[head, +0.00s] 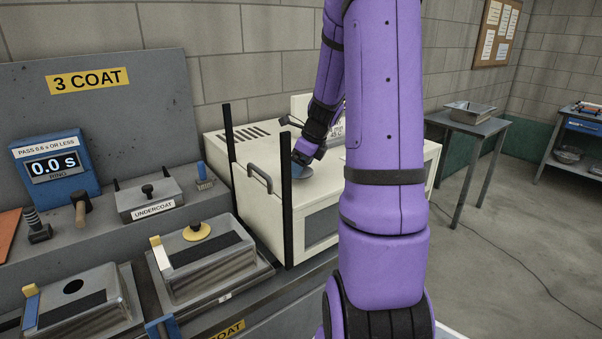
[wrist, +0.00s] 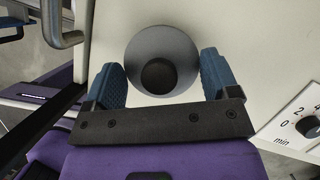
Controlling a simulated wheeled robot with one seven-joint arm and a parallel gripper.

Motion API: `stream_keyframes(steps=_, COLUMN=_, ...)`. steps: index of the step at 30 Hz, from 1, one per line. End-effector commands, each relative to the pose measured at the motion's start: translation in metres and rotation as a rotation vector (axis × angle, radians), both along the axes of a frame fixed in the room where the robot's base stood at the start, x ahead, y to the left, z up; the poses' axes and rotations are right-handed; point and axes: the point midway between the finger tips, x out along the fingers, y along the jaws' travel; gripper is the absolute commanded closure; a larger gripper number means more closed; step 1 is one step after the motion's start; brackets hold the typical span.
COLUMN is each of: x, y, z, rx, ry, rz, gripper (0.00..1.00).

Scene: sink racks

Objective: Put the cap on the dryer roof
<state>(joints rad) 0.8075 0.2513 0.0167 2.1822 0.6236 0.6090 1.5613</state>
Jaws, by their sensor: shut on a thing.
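The cap is a grey round disc with a dark round knob; it shows in the wrist view (wrist: 182,48) and partly in the head view (head: 306,173). My gripper (wrist: 161,64) is shut on the cap, with a blue finger at each side of it. In the head view my gripper (head: 305,156) is low over the cream dryer roof (head: 262,145), towards its front. I cannot tell whether the cap touches the roof. My arm hides part of the dryer's right side.
Black posts (head: 286,200) and a handle (head: 260,177) stand at the dryer's left. A dial (wrist: 308,126) shows right in the wrist view.

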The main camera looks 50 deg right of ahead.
Motion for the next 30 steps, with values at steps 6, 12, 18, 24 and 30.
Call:
stream_keyframes(steps=6, x=-0.001, y=0.0, z=-0.026, rx=0.002, ry=0.002, rz=-0.002, gripper=0.42)
stream_keyframes(steps=12, x=-0.001, y=0.0, z=-0.026, rx=0.0, ry=0.0, rz=-0.001, gripper=0.42)
stream_keyframes(steps=18, x=-0.001, y=0.001, z=-0.03, rx=0.001, ry=0.0, rz=-0.001, gripper=0.14)
stream_keyframes(steps=24, x=-0.001, y=0.001, z=-0.029, rx=0.001, ry=0.0, rz=-0.001, gripper=0.0)
stream_keyframes(steps=30, x=-0.002, y=0.0, z=-0.023, rx=-0.001, ry=0.0, rz=-0.001, gripper=0.0)
